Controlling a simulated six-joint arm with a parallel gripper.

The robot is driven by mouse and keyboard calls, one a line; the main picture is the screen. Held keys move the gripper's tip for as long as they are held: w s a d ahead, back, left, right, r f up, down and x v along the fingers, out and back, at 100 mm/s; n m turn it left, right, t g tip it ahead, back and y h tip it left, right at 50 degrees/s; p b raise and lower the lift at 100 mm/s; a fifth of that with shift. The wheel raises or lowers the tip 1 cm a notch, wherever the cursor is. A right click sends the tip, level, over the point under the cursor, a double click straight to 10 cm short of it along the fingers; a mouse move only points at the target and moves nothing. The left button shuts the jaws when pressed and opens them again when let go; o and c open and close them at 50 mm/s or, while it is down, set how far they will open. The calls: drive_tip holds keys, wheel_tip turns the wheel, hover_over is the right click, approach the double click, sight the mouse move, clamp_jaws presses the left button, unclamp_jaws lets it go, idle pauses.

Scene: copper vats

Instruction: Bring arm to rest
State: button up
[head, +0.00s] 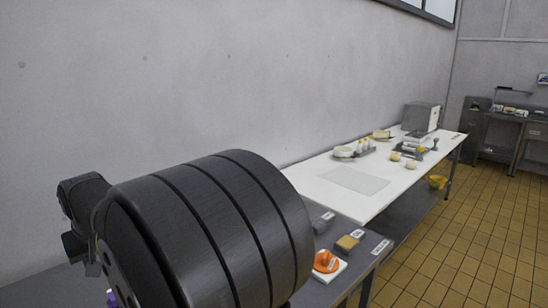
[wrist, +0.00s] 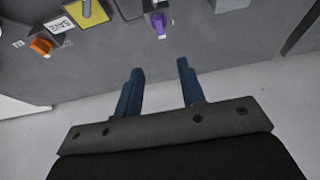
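My gripper (wrist: 160,70) shows in the wrist view with its two blue fingers apart and nothing between them. In the head view a large dark rounded link of my arm fills the lower middle, and my gripper cannot be made out there.
The grey table (wrist: 110,75) carries an orange item (wrist: 41,46), a yellow-framed item (wrist: 86,13) and a purple item (wrist: 159,24). In the head view a white table (head: 395,188) with dishes and a grey box (head: 420,117) stands beyond.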

drive_tip(key=x, duration=1.7)
drive_tip(key=shift+w+a+f, duration=0.1)
drive_tip(key=shift+w+f, duration=0.1)
drive_tip(key=shift+f, duration=0.15)
drive_tip(key=shift+s+r+m+t, duration=0.1)
drive_tip(key=shift+r+m+t, duration=0.2)
drive_tip(key=shift+r+m, duration=0.3)
drive_tip(key=v, duration=1.6)
drive_tip(key=m+g+h, duration=0.3)
drive_tip(key=m, duration=0.4)
approach(111, 297)
wheel_tip(111, 297, down, 5)
drive_tip(key=shift+f, duration=0.25)
drive_tip(key=shift+w, duration=0.2)
